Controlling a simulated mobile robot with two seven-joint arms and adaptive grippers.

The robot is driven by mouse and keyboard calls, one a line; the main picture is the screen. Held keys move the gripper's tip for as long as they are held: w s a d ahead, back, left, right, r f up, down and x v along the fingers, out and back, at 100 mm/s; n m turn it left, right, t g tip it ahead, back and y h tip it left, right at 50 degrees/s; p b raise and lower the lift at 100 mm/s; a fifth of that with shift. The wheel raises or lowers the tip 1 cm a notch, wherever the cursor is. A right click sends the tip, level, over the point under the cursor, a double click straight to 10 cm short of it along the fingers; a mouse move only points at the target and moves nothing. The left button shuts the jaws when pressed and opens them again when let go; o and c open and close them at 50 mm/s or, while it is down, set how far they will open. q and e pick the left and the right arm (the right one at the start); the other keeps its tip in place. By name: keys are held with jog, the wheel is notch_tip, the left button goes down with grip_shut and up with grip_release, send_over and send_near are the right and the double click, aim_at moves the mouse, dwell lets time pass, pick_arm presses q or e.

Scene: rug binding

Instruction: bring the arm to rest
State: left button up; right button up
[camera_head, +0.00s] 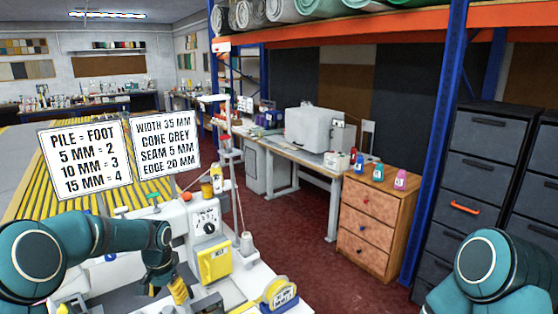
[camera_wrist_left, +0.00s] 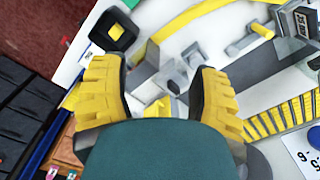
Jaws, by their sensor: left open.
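My left gripper (camera_head: 180,290) hangs low over the white sewing machine table, just left of the machine's head (camera_head: 205,222). It also shows in the left wrist view (camera_wrist_left: 153,75). Its two yellow ridged fingers are apart, with nothing seen between them but grey metal machine parts (camera_wrist_left: 160,78) beyond. Whether the fingers touch those parts I cannot tell. My left arm comes in from the left edge. Only a teal link of my right arm shows at the bottom right, and its gripper is out of the picture.
Two sign boards (camera_head: 84,158) (camera_head: 166,143) stand behind my left arm. A yellow tape roll (camera_head: 280,292) lies at the table's front right, near a cone on a stand (camera_head: 246,243). A wooden drawer unit (camera_head: 366,228) and dark cabinets (camera_head: 478,165) stand right. Red floor (camera_head: 300,240) lies between.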

pick_arm(q)
jog(key=s+d+f+h+b, duration=0.2)
jog(key=s+d+f, duration=0.3)
jog(key=f, duration=0.4)
jog(key=s+d+f+h+b, duration=0.1)
jog(key=s+d+f+b, duration=0.2)
jog(key=d+f, duration=0.45)
jog(key=s+d+f+n+t+b, duration=0.1)
jog(key=s+d+f+n+b, duration=0.1)
jog(key=s+f, duration=0.3)
jog(key=s+d+f+n+b, duration=0.2)
jog(key=s+d+f, duration=0.3)
jog(key=s, duration=0.7)
jog(key=shift+s+f+n+t+h+b, duration=0.25)
jog(key=shift+f+n+t+h+b, duration=0.2)
jog(key=shift+f, duration=0.2)
pick_arm(e)
notch_tip(320, 180, down, 11)
jog(key=s, duration=0.1)
jog(key=shift+a, duration=0.3)
pick_arm(q)
jog(key=shift+o, duration=0.3)
pick_arm(e)
jog(key=shift+r, duration=0.1)
jog(key=shift+c, duration=0.3)
